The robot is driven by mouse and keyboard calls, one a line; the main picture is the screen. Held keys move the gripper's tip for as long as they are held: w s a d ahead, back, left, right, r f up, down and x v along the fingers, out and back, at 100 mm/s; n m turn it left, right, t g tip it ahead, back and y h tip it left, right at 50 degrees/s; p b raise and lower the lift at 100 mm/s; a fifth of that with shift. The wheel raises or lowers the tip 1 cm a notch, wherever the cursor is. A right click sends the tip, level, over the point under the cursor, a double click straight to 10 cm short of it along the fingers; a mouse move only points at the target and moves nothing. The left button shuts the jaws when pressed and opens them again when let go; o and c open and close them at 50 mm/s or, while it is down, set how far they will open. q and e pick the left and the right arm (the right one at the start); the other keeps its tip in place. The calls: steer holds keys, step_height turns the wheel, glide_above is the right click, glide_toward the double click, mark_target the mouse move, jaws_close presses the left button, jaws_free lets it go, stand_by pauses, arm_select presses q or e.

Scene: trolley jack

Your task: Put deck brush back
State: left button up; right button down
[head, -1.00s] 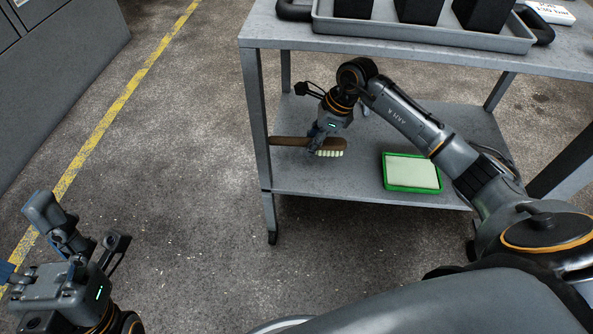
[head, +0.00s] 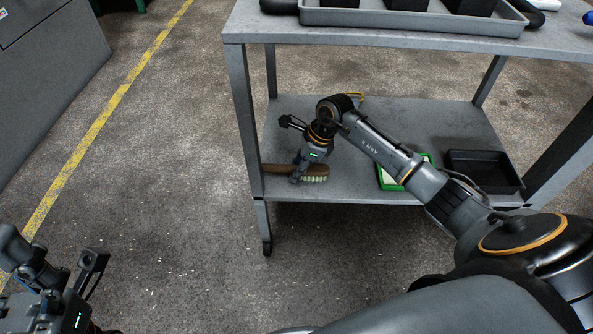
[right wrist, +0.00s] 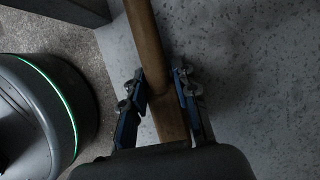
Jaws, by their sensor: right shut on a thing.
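The deck brush (head: 318,171) has a brown wooden body and pale bristles facing down. It is at the left end of the trolley's lower shelf (head: 400,125); whether it touches the shelf I cannot tell. My right gripper (head: 297,178) is shut on its handle. In the right wrist view the wooden handle (right wrist: 146,45) runs between the two blue fingers of the right gripper (right wrist: 160,100). My left gripper (head: 50,270) is at the lower left, away from the trolley, and its fingertips are not clear.
A green-rimmed tray with a pale pad (head: 384,180) lies on the lower shelf, partly behind my right arm. A black tray (head: 485,170) is to its right. The upper shelf (head: 245,25) overhangs, with a leg (head: 240,110) at left.

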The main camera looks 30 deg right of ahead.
steer(key=c, duration=1)
jaws_free()
steer(key=shift+c, duration=0.2)
